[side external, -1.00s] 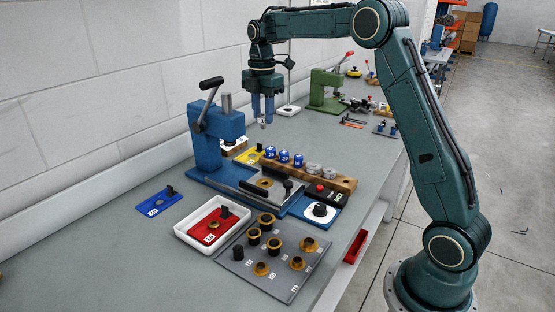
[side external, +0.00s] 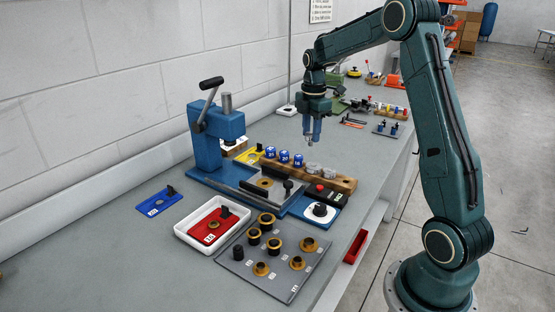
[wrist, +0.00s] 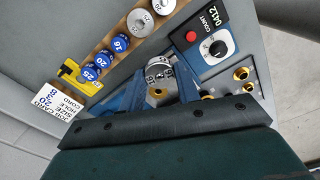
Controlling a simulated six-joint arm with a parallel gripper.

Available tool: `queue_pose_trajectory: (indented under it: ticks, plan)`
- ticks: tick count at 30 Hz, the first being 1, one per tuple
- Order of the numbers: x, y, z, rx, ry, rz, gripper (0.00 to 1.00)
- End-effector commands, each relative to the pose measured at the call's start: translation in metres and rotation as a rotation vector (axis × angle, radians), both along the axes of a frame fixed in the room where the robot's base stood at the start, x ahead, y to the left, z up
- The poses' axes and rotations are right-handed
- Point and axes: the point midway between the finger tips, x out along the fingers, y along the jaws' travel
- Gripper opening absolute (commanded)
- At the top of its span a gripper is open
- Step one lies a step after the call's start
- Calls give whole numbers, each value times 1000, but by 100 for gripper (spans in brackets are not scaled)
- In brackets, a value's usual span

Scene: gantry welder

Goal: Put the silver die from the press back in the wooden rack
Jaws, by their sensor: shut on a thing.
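My gripper (side external: 312,136) is shut on the silver die (wrist: 158,72) and holds it in the air, above and behind the right half of the wooden rack. In the side view only a small silver tip shows below the fingers. The wooden rack (side external: 345,184) lies on the bench right of the press (side external: 207,140). It holds several blue numbered dies (side external: 284,156) on the left and two silver dies (side external: 314,168) right of them; its right end shows bare wood. In the wrist view the rack (wrist: 107,42) runs diagonally at upper left, apart from the held die.
A black counter box with a red button (side external: 320,187) and a white dial (side external: 320,211) stand in front of the rack. A grey plate with brass rings (side external: 285,285) and a white tray (side external: 185,237) lie nearer.

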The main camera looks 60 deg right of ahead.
Motion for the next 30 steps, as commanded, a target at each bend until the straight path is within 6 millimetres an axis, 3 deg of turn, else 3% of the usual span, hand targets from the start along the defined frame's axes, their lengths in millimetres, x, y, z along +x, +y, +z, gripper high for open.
queue_pose_trajectory:
  ticks: [6, 12, 18, 30]
  plan:
    - [-58, -34, -31, 0, 1, -135, 4]
    - [-94, -47, -49, 0, 0, -213, 4]
    - [-107, -51, -55, -1, -2, -241, 4]
    - [-108, -51, -61, 0, 0, -242, 4]
